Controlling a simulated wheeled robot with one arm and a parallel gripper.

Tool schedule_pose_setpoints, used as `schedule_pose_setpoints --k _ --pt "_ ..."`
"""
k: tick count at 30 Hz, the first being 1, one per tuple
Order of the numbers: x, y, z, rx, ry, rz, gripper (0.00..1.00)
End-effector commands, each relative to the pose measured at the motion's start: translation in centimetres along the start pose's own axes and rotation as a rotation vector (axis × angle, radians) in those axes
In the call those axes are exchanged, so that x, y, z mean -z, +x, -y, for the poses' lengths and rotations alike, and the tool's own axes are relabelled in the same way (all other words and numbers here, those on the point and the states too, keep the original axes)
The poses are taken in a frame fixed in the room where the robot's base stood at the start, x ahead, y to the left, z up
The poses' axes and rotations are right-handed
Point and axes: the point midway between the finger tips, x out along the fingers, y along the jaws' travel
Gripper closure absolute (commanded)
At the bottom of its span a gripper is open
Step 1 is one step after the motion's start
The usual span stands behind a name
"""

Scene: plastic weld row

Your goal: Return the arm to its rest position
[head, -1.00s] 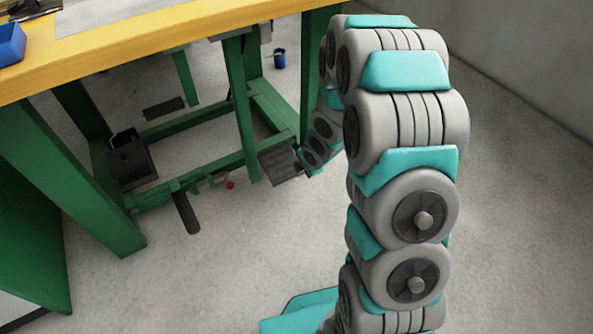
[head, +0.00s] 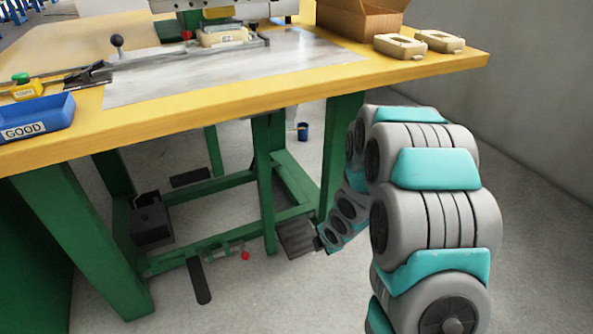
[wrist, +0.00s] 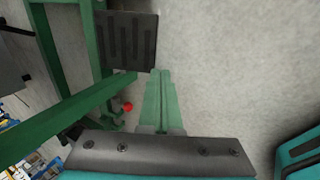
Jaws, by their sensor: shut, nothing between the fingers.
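My grey and teal arm (head: 430,215) stands at the right of the head view and bends down beside the right end of the bench. My gripper (wrist: 160,75) shows in the wrist view with its two long green fingers side by side, shut and empty. It points over bare floor, just right of a ribbed black foot pedal (wrist: 128,40). In the head view the fingers cannot be made out; the lower arm ends close to that pedal (head: 297,238).
The yellow-edged bench (head: 240,112) has green legs and crossbars left of my arm. On it are a blue GOOD bin (head: 38,117), a cardboard box (head: 362,18) and two beige parts. A red knob (head: 245,255) sits low under it. Floor right of my arm is clear.

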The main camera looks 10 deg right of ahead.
Motion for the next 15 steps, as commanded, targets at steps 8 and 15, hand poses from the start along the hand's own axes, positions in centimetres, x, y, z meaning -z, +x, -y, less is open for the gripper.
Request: schedule_pose_setpoints --k 8,15 --pt "-1.2 -3.8 -0.4 0.037 0.122 0.064 1.00" --pt "-2.9 -13.8 0.7 0.129 0.496 0.221 1.00"
